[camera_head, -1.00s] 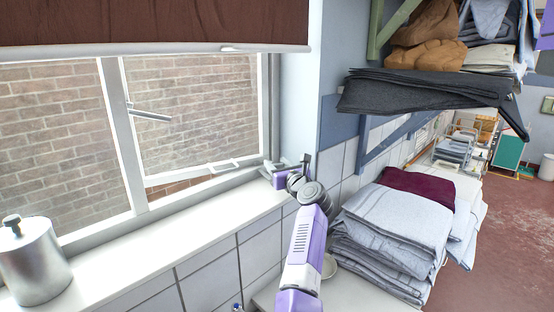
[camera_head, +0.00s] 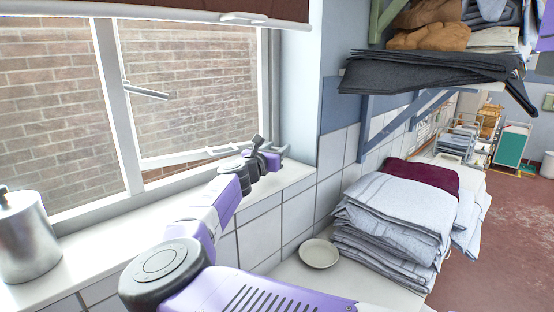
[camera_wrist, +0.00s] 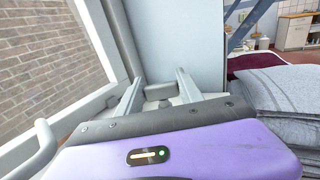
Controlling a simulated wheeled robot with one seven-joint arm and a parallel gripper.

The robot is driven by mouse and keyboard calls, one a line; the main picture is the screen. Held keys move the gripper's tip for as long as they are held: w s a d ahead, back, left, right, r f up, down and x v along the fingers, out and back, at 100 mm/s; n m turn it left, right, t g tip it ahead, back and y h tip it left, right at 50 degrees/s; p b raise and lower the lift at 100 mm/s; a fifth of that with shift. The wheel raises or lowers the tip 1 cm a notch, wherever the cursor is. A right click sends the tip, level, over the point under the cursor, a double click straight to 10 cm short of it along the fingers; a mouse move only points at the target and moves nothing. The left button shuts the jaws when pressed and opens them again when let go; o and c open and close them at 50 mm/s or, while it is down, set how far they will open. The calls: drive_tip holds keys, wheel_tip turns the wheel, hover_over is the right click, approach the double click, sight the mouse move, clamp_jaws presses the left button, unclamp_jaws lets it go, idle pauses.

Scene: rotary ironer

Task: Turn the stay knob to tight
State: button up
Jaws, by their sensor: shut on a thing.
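The window (camera_head: 190,90) has a pale frame and stands partly open above a white sill. My gripper (camera_head: 268,152) is at the sill's right end, by the window's lower right corner. In the wrist view, my two grey fingers (camera_wrist: 160,80) stand on either side of a small grey piece (camera_wrist: 158,92), which I take to be the stay knob. My gripper is shut on it. Its contact faces and any tight marking cannot be made out. In the head view the knob is hidden behind my gripper. A pale bar (camera_head: 215,152) runs along the window's lower edge.
A metal canister (camera_head: 25,240) stands on the sill at left. Folded grey linen (camera_head: 390,215) is stacked at right beside a small plate (camera_head: 320,253). A shelf with dark cloth (camera_head: 430,72) overhangs the right side. The middle of the sill is clear.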

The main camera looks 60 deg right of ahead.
drive_tip(key=shift+f+m+g+b, duration=0.15)
drive_tip(key=shift+m+g+b, duration=0.35)
drive_tip(key=shift+g+b, duration=0.15)
drive_tip(key=shift+b, duration=0.3)
drive_tip(key=shift+r+m+g, duration=0.25)
drive_tip(key=shift+m+g, duration=0.05)
drive_tip(key=shift+g, duration=0.15)
drive_tip(key=o, duration=1.4)
drive_tip(key=shift+w+a+f+b, duration=0.1)
drive_tip(key=shift+a+b, duration=0.3)
drive_tip(key=shift+a, duration=0.1)
drive_tip(key=a+b, duration=0.1)
drive_tip(key=a, duration=0.5)
drive_tip(key=shift+a+b, duration=0.35)
